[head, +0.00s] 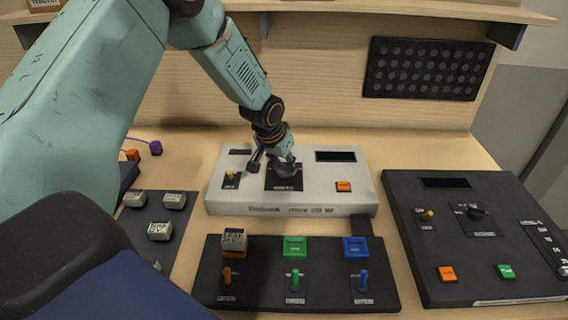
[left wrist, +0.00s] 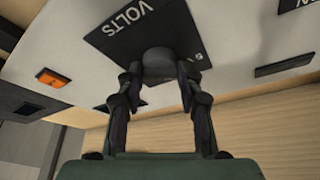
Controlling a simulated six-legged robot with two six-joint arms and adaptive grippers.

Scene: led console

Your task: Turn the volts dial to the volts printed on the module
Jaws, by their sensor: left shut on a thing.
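The volts dial (head: 286,171) is a dark round knob on a black plate on the pale grey console (head: 228,196). My left gripper (head: 273,162) reaches down to it from above. In the left wrist view the two fingers are shut on the dial (left wrist: 158,61), one on each side, beside the printed word VOLTS. The fingers hide part of the dial, and I cannot read its setting. A grey-topped module (head: 234,238) sits at the orange position of the black switch panel (head: 212,268); its print is too small to read. My right gripper is not in view.
The grey console also carries a yellow toggle (head: 230,174), a dark display (head: 336,156) and an orange button (head: 344,186). Several loose modules (head: 160,231) lie on a dark mat at left. A black console (head: 408,235) stands at right. A shelf (head: 350,8) spans the back wall.

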